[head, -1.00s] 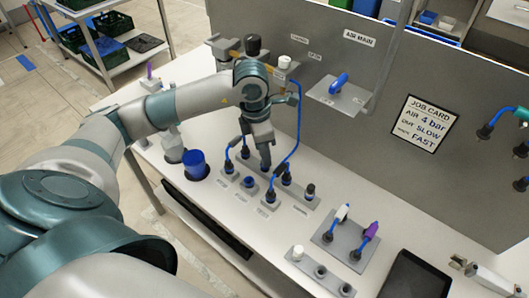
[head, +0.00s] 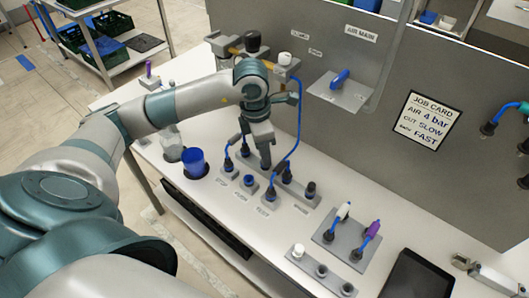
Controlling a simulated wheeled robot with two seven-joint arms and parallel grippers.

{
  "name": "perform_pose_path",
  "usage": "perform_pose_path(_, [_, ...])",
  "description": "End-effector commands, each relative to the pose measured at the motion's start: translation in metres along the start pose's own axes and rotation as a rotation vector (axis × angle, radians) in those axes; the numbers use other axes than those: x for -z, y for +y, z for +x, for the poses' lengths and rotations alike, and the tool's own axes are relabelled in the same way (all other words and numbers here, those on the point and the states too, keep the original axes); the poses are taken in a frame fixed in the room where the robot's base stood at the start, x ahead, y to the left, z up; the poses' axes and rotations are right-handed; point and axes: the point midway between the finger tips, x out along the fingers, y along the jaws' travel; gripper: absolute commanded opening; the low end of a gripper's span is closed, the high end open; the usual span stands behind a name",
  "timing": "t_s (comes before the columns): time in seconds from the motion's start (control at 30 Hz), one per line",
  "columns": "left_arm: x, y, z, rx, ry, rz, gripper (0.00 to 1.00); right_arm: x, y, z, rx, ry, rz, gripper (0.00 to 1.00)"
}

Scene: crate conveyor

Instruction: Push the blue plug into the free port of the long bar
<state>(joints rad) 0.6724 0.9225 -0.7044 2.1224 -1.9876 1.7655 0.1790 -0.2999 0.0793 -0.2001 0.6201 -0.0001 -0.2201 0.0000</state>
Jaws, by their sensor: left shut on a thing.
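The long grey bar (head: 297,194) lies on the white bench below the panel. It carries a row of dark ports. A blue-hosed plug (head: 245,150) stands in its far left part, another blue-collared plug (head: 286,178) right of the middle, and a black-topped piece (head: 310,190) at its right end. My left gripper (head: 265,162) points down over the bar between the two plugs. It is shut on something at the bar. Its fingers hide most of that thing, so I cannot tell how deep it sits. My right gripper is not in view.
Small labelled blocks with blue and black fittings, one of them (head: 249,182), stand just in front of the bar. A blue cup (head: 194,162) is at left. A grey plate (head: 347,238) with white and purple plugs, and a dark tablet (head: 414,276), lie to the right. Blue hoses loop near my gripper.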

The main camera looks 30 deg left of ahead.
Motion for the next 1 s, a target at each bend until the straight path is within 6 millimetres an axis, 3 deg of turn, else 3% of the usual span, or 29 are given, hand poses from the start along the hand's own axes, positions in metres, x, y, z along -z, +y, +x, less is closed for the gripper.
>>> perform_pose_path(0.3, [0.0000, 0.0001, -0.0003, 0.000, 0.000, 0.000, 0.00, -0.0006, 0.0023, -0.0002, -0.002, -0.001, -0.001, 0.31])
perform_pose_path(0.33, [0.0000, 0.0001, -0.0003, 0.000, 0.000, 0.000, 0.27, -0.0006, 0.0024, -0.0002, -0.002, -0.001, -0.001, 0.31])
perform_pose_path(0.4, [0.0000, 0.0002, -0.0003, 0.000, 0.000, 0.000, 0.41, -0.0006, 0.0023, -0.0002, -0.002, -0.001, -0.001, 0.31])
perform_pose_path(0.6, [0.0000, 0.0001, -0.0002, 0.000, 0.000, 0.000, 0.41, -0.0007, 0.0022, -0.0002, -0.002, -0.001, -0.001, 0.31])
perform_pose_path(0.7, [0.0000, 0.0001, -0.0002, 0.000, 0.000, 0.000, 0.63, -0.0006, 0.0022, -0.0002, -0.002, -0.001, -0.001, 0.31])
perform_pose_path(1.0, [-0.0001, 0.0001, -0.0005, 0.000, 0.000, 0.000, 0.63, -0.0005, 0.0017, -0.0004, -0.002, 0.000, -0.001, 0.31])
